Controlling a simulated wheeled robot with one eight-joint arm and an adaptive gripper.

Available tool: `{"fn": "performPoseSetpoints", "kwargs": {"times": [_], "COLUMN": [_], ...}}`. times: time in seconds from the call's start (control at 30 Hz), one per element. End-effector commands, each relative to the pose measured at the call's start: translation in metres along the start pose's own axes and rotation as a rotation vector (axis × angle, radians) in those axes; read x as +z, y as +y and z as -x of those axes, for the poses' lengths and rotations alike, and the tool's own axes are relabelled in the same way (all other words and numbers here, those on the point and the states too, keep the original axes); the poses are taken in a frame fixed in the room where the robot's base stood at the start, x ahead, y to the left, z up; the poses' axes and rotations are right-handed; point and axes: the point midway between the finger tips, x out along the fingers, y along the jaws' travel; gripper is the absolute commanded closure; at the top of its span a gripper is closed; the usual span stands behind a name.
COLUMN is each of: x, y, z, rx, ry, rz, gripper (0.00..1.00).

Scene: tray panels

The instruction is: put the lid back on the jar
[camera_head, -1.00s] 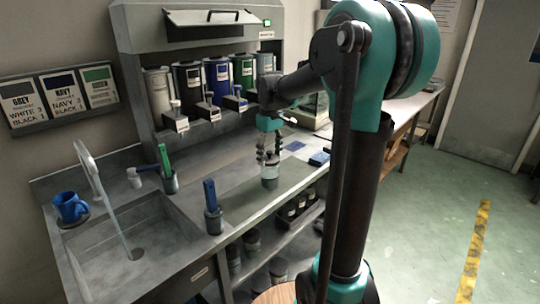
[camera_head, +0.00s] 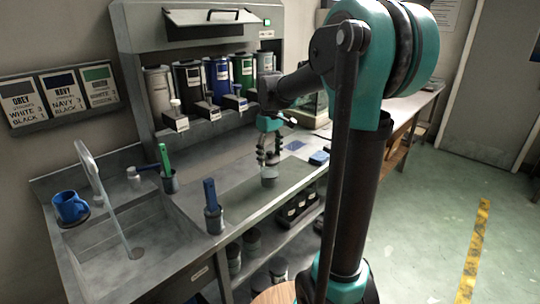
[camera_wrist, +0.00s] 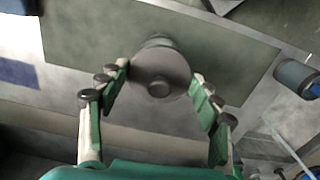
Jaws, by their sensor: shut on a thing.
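The lid (camera_wrist: 160,67) is a grey disc with a small knob in the wrist view. My gripper (camera_wrist: 161,76) has its fingers on either side of the lid and is shut on it. The jar (camera_wrist: 157,41) shows only as a sliver past the lid's far edge, mostly hidden under it. In the head view, my gripper (camera_head: 268,163) points down over the jar (camera_head: 269,181), which stands on the bench's green-grey mat. The lid is too small there to make out clearly. I cannot tell whether the lid touches the jar.
A cup with a blue-handled tool (camera_head: 213,220) stands left of the jar, near the bench front. Another cup holds a green-handled tool (camera_head: 170,183). A sink (camera_head: 130,245) and blue mug (camera_head: 70,207) are further left. Canisters (camera_head: 219,77) stand behind. The mat around the jar is clear.

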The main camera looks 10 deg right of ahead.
Motion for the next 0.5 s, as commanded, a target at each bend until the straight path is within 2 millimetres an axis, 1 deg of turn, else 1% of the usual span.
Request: {"fn": "performPoseSetpoints", "kwargs": {"times": [0.37,0.4,0.5], "x": [0.0000,0.0000,0.0000], "y": [0.0001,0.0001,0.0001], "z": [-0.0005,-0.0005,-0.0005], "rx": [0.000,0.000,0.000], "ry": [0.000,0.000,0.000], "rz": [0.000,0.000,0.000], "gripper": [0.55,0.32,0.20]}}
